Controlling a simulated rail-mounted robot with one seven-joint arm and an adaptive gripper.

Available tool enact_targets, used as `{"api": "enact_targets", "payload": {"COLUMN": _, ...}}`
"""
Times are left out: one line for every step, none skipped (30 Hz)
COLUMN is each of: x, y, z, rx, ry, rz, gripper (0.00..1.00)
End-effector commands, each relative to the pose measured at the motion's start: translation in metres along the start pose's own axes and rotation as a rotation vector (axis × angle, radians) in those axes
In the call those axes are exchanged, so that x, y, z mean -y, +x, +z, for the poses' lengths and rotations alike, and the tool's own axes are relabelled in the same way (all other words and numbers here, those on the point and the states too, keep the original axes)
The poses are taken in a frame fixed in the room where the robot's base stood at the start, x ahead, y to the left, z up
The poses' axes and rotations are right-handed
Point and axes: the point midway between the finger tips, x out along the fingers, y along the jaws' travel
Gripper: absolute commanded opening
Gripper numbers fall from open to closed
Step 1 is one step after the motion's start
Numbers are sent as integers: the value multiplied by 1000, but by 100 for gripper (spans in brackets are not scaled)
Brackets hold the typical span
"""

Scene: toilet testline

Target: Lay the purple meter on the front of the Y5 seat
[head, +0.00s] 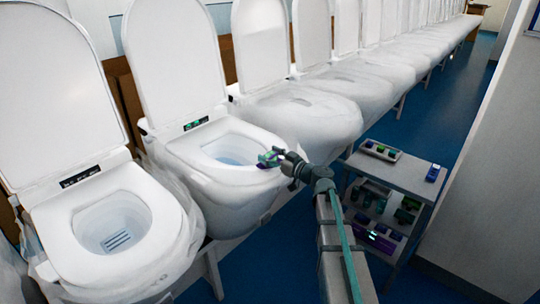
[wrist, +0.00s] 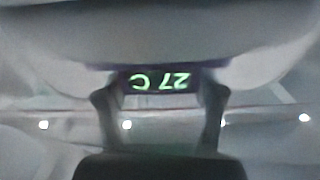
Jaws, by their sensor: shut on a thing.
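My gripper (head: 273,157) is shut on a small dark meter with a purple edge (wrist: 160,80), whose green display reads "27 C" upside down in the wrist view. In the head view my gripper is at the front right rim of the second toilet's white seat (head: 190,152). The purple meter is small and partly covered by the fingers there. I cannot tell whether it touches the seat. A small label with green marks (head: 196,124) sits at the back of this seat; I cannot read Y5 on it. The lid (head: 172,55) stands up.
Another open toilet (head: 70,210) stands at the left, wrapped in clear film. A row of film-covered toilets (head: 310,108) runs to the back right. A grey cart (head: 408,178) at the right bears a tray (head: 380,151) and a blue-purple device (head: 432,173). Blue floor is clear behind the cart.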

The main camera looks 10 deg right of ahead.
Motion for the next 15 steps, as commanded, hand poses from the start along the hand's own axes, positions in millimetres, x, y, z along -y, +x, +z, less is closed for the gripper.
{"api": "enact_targets", "payload": {"x": 0, "y": 0, "z": 2, "rx": -1, "ry": 0, "rz": 0, "gripper": 27}}
{"api": "enact_targets", "payload": {"x": 0, "y": 0, "z": 2, "rx": -1, "ry": 0, "rz": 0, "gripper": 27}}
{"api": "enact_targets", "payload": {"x": 0, "y": 0, "z": 2, "rx": -1, "ry": 0, "rz": 0, "gripper": 27}}
{"api": "enact_targets", "payload": {"x": 0, "y": 0, "z": 3, "rx": -1, "ry": -1, "rz": 0, "gripper": 27}}
{"api": "enact_targets", "payload": {"x": 0, "y": 0, "z": 3, "rx": -1, "ry": -1, "rz": 0, "gripper": 27}}
{"api": "enact_targets", "payload": {"x": 0, "y": 0, "z": 4, "rx": -1, "ry": -1, "rz": 0, "gripper": 27}}
{"api": "enact_targets", "payload": {"x": 0, "y": 0, "z": 4, "rx": -1, "ry": -1, "rz": 0, "gripper": 27}}
{"api": "enact_targets", "payload": {"x": 0, "y": 0, "z": 3, "rx": 0, "ry": -1, "rz": 0, "gripper": 71}}
{"api": "enact_targets", "payload": {"x": 0, "y": 0, "z": 3, "rx": 0, "ry": 0, "rz": 0, "gripper": 78}}
{"api": "enact_targets", "payload": {"x": 0, "y": 0, "z": 3, "rx": 0, "ry": 0, "rz": 0, "gripper": 83}}
{"api": "enact_targets", "payload": {"x": 0, "y": 0, "z": 3, "rx": 0, "ry": 0, "rz": 0, "gripper": 88}}
{"api": "enact_targets", "payload": {"x": 0, "y": 0, "z": 3, "rx": 0, "ry": 0, "rz": 0, "gripper": 93}}
{"api": "enact_targets", "payload": {"x": 0, "y": 0, "z": 3, "rx": 0, "ry": 0, "rz": 0, "gripper": 93}}
{"api": "enact_targets", "payload": {"x": 0, "y": 0, "z": 3, "rx": 0, "ry": 0, "rz": 0, "gripper": 93}}
{"api": "enact_targets", "payload": {"x": 0, "y": 0, "z": 3, "rx": 0, "ry": 0, "rz": 0, "gripper": 93}}
